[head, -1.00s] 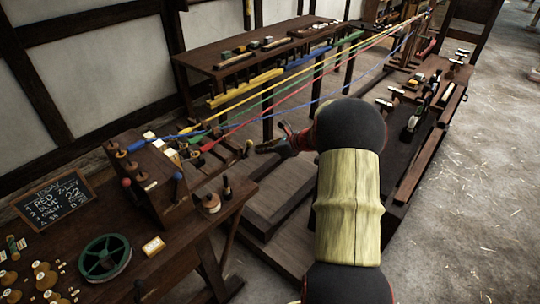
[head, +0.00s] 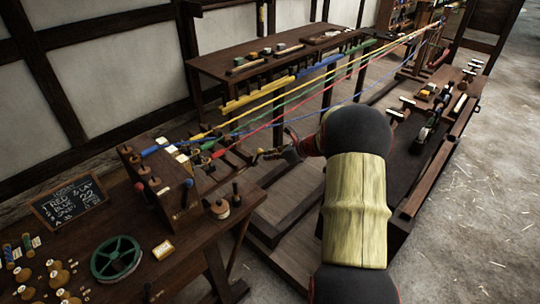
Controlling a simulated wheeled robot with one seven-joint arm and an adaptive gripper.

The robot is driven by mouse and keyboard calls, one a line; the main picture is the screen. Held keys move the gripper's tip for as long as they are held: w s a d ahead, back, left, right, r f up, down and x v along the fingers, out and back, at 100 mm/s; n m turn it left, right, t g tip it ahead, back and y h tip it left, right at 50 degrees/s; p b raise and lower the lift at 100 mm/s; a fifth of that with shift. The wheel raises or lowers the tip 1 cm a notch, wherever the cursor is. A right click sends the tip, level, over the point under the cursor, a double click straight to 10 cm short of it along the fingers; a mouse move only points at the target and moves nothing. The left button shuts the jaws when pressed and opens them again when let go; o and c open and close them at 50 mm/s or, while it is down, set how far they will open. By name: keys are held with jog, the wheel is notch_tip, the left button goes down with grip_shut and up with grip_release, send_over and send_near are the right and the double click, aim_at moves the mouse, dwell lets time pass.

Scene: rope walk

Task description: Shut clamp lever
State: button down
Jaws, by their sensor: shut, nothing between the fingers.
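My gripper (head: 259,156) is small in the head view, at the end of my arm, just right of the wooden head block (head: 168,188). Its fingers are shut and empty, pointing left, below the coloured strands. The head block carries several small pegs and levers, with a red knob (head: 138,186) and a blue knob (head: 188,183) on its near side. I cannot tell which of these is the clamp lever, or whether it is open or shut. Whether my gripper touches the small wooden parts near its tips is too small to tell.
Yellow, green, red and blue strands (head: 330,87) stretch from the head block to the far right. A bench (head: 190,243) in front holds a chalkboard (head: 68,201), a green wheel (head: 115,258) and spools.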

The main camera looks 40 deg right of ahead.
jog(key=shift+w+r+g+p, duration=0.3)
jog(key=shift+w+r+p, duration=0.1)
jog(key=shift+p, duration=1.25)
jog(key=p, duration=0.3)
jog(key=w+r+g+p, duration=0.1)
jog(key=p, duration=0.3)
jog(key=shift+w+a+r+g+p, duration=0.1)
jog(key=shift+w+r+g+p, duration=0.1)
jog(key=shift+r+g+p, duration=0.1)
jog(key=w+g+p, duration=0.1)
jog(key=p, duration=0.5)
jog(key=shift+w+r+g, duration=0.25)
jog(key=shift+w+g, duration=0.15)
jog(key=shift+w+a+r+p, duration=0.1)
jog(key=shift+w+r+p, duration=0.05)
jog(key=shift+w+p, duration=0.95)
jog(key=shift+w+a+p, duration=0.1)
jog(key=shift+w+p, duration=0.6)
jog(key=shift+w, duration=0.55)
jog(key=shift+w, duration=0.1)
jog(key=shift+r, duration=0.1)
notch_tip(320, 180, up, 12)
jog(key=p, duration=0.1)
send_over(262, 151)
jog(key=d, duration=0.2)
jog(key=shift+d, duration=0.2)
